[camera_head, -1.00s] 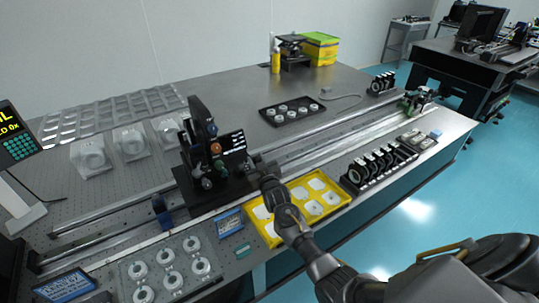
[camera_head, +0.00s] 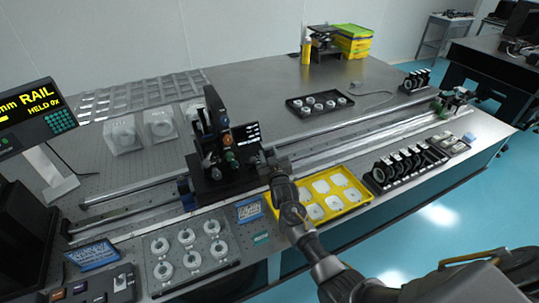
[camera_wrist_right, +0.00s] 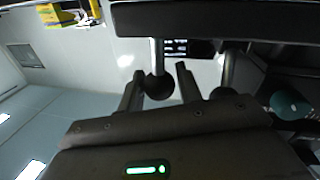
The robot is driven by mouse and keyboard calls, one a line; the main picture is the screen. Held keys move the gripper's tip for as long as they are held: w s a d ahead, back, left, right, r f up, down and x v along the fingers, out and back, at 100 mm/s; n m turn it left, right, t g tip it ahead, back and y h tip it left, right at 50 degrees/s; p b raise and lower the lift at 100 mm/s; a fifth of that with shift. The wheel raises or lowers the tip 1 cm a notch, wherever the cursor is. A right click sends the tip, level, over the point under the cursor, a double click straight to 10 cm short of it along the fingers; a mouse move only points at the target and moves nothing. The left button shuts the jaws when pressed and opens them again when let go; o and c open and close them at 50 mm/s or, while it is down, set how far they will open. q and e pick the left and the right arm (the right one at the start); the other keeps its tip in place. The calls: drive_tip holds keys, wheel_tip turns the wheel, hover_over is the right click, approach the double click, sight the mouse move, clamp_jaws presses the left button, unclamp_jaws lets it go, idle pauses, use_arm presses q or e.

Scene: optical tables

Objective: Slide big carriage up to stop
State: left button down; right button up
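The big carriage (camera_head: 226,189) is a black plate with a tall dark optics tower, riding on the long rails. A small blue stop (camera_head: 185,193) sits on the rail just left of its base; the gap looks very narrow and I cannot tell whether they touch. My right gripper (camera_head: 266,160) is at the carriage's right side. In the right wrist view its two fingers (camera_wrist_right: 160,82) stand open on either side of a dark round knob (camera_wrist_right: 158,88) on a light post, with narrow gaps. My left gripper is out of view.
A yellow tray (camera_head: 344,209) of white parts lies under my right forearm. A row of black-mounted optics (camera_head: 405,165) stands to its right. Several ring parts sit on a plate (camera_head: 207,266) in front. A display (camera_head: 35,108) reading "RAIL" stands left. The rails are free right of the carriage.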

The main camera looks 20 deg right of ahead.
drive_tip(key=shift+o, duration=1.4)
drive_tip(key=shift+s, duration=0.1)
drive_tip(key=s+a+b, duration=0.1)
drive_tip(key=s, duration=0.9)
drive_tip(key=shift+s+a+b, duration=0.25)
drive_tip(key=shift+s+b, duration=0.05)
